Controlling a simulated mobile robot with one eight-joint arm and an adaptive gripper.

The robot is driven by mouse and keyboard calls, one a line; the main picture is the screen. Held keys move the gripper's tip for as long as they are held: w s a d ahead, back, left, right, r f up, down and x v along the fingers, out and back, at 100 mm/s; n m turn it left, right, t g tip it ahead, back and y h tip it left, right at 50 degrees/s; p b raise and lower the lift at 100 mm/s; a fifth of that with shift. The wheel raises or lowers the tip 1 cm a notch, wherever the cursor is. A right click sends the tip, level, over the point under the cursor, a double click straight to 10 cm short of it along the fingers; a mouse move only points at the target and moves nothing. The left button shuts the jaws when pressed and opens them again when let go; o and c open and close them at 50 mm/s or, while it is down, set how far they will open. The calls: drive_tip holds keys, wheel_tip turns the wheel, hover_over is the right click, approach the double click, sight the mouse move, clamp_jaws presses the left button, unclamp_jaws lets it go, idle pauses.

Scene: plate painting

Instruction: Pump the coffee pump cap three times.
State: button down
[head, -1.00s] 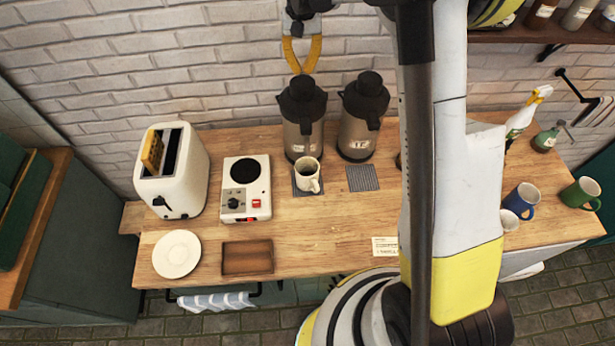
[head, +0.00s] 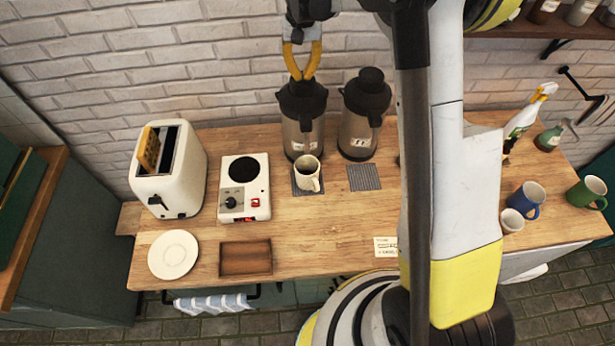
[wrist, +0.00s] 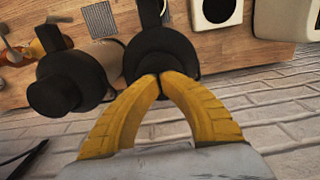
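Two steel pump flasks with black tops stand against the wall in the head view. The left flask (head: 303,137) has a cream mug (head: 307,175) in front of it; the right flask (head: 356,136) stands beside it. Their labels are too small to read surely. My gripper (head: 302,77), with yellow fingers, is directly above the left flask's black pump cap (head: 302,90). In the wrist view my gripper's fingertips (wrist: 160,76) meet over that black cap (wrist: 160,48), with nothing seen between them. I cannot tell whether the tips touch it. The right flask's black top (wrist: 62,85) is beside it.
A toaster (head: 186,180) and a small hot plate (head: 232,202) stand left of the flasks. A plate (head: 173,254) and a brown tray (head: 246,258) lie in front. A bare dark mat (head: 364,178) lies before the right flask. The brick wall is close behind.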

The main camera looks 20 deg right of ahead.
drive_tip(key=shift+f+b, duration=1)
drive_tip(key=shift+f, duration=0.75)
drive_tip(key=shift+r, duration=0.1)
drive_tip(key=shift+r+p, duration=1.8)
drive_tip(key=shift+r, duration=1.65)
wheel_tip(320, 180, up, 6)
drive_tip(key=p, duration=0.3)
